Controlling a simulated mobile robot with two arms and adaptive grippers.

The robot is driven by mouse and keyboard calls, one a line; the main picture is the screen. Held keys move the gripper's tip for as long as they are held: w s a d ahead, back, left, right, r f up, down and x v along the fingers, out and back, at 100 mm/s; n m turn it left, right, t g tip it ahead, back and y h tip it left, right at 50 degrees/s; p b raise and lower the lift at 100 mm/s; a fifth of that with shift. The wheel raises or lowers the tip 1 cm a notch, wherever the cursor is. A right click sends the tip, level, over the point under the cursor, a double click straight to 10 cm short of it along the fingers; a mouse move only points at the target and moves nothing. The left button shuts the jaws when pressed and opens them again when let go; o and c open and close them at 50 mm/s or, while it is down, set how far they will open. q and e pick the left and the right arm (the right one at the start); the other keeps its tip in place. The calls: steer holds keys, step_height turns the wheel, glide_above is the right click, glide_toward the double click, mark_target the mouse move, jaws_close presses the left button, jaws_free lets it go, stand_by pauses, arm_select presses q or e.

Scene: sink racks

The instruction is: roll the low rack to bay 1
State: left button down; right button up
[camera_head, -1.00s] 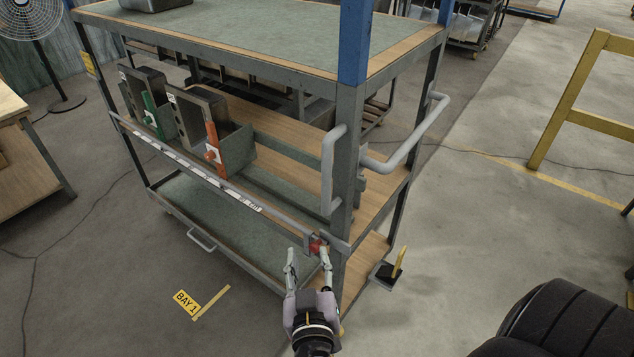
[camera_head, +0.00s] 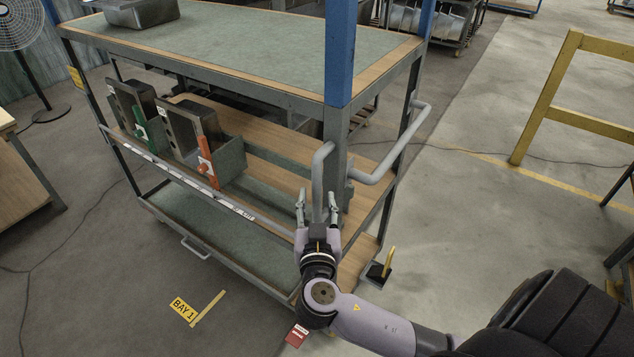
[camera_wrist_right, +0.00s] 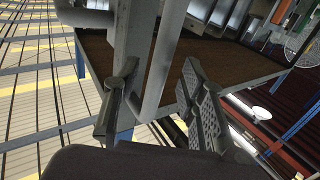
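The grey metal rack (camera_head: 275,97) has a green-topped upper shelf, wooden and green lower shelves and blue uprights. A bent grey handle (camera_head: 320,165) is on its near corner post. My right gripper (camera_head: 317,206) is at this handle, its fingers apart on either side of the upright tube. The right wrist view shows the open fingers (camera_wrist_right: 155,100) with the tube (camera_wrist_right: 161,65) between them and gaps beside it. A yellow BAY 1 label (camera_head: 183,308) and yellow line lie on the floor left of the rack. My left gripper is not in view.
Holders with a green (camera_head: 141,124) and an orange lever (camera_head: 206,160) stand on the middle shelf. A red tag (camera_head: 297,335) shows beside my arm. A yellow barrier (camera_head: 548,95) stands right; floor (camera_head: 90,290) at left is open.

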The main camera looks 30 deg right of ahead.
mark_target(317, 194)
steer(key=shift+p+x, duration=0.4)
steer(key=shift+x, duration=1.6)
steer(key=shift+c, duration=0.4)
jaws_close()
